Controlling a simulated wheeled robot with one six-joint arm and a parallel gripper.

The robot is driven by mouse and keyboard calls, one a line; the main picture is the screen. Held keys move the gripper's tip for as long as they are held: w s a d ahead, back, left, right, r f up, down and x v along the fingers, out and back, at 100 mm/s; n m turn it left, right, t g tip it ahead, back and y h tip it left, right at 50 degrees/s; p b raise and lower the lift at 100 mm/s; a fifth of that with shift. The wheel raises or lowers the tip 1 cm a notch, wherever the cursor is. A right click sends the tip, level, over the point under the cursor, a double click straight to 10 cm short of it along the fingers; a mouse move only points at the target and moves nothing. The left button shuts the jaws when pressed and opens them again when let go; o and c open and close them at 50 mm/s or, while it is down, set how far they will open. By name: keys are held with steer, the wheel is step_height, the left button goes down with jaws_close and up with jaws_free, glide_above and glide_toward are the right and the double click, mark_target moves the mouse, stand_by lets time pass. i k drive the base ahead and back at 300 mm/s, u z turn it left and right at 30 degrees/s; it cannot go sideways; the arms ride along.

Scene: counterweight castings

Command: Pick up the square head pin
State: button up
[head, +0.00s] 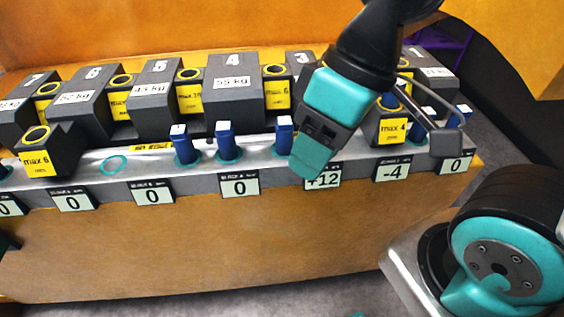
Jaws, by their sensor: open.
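Several blue pins stand upright along the grey ledge of the counter; three with blocky heads are in the middle, a left one (184,145), a middle one (226,141) and a right one (284,134). More blue pins show at the right end, such as one (460,116). I cannot tell for sure which head is the square one. My gripper (311,156) points down over the ledge, just right of the right middle pin. Its teal finger overlaps the ledge in the picture; the other finger is mostly hidden. It is open, with nothing seen in it.
Grey numbered castings (232,85) line the back, with yellow ring-topped blocks (189,95) between them. One yellow-and-grey block (50,150) sits forward at left, near an empty teal ring (114,165). Number plates (239,187) line the front.

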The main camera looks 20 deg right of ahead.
mark_target(284, 126)
steer(key=k, duration=0.45)
steer(key=u, duration=1.15)
steer(key=i, duration=0.85)
steer(key=z, duration=1.7)
